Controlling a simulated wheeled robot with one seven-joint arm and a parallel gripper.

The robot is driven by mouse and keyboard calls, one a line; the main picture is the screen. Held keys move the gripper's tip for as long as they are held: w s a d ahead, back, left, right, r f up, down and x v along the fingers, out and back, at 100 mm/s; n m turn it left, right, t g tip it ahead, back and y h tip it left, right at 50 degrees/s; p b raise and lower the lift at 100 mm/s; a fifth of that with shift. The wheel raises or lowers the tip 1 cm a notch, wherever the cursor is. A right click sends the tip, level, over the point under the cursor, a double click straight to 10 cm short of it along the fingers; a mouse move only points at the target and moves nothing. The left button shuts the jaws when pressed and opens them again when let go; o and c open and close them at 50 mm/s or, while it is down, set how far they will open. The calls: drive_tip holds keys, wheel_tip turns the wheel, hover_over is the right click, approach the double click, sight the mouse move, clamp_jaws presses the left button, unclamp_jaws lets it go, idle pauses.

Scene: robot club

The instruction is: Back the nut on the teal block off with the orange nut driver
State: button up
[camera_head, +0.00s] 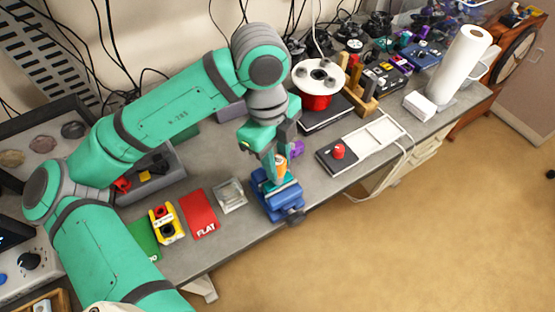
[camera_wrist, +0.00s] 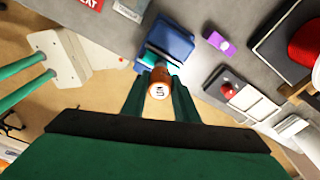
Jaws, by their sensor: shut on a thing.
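My gripper (camera_head: 276,168) is shut on the orange nut driver (camera_head: 282,165), with one finger on each side of its handle. In the wrist view the driver (camera_wrist: 159,86) shows its round end, with dark lettering, between the fingers. The driver stands over the blue vise (camera_head: 287,203) on the bench. The teal block (camera_head: 265,188) is partly visible in the vise, below the driver. In the wrist view the teal block (camera_wrist: 149,60) shows only in part. The nut and the driver's lower tip are hidden, so I cannot tell whether they touch.
A purple block (camera_head: 297,148) lies behind the vise. A panel with a red knob (camera_head: 338,153) lies to the right. The bench's front edge is close.

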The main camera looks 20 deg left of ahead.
drive_tip(key=n, duration=0.5)
drive_tip(key=shift+t, duration=0.3)
drive_tip(key=n, duration=0.6)
drive_tip(key=shift+t, duration=0.4)
drive_tip(key=o, duration=1.1)
drive_tip(key=m, duration=0.5)
drive_tip(key=shift+g, duration=0.4)
drive_tip(key=m, duration=0.7)
drive_tip(key=shift+g, duration=0.4)
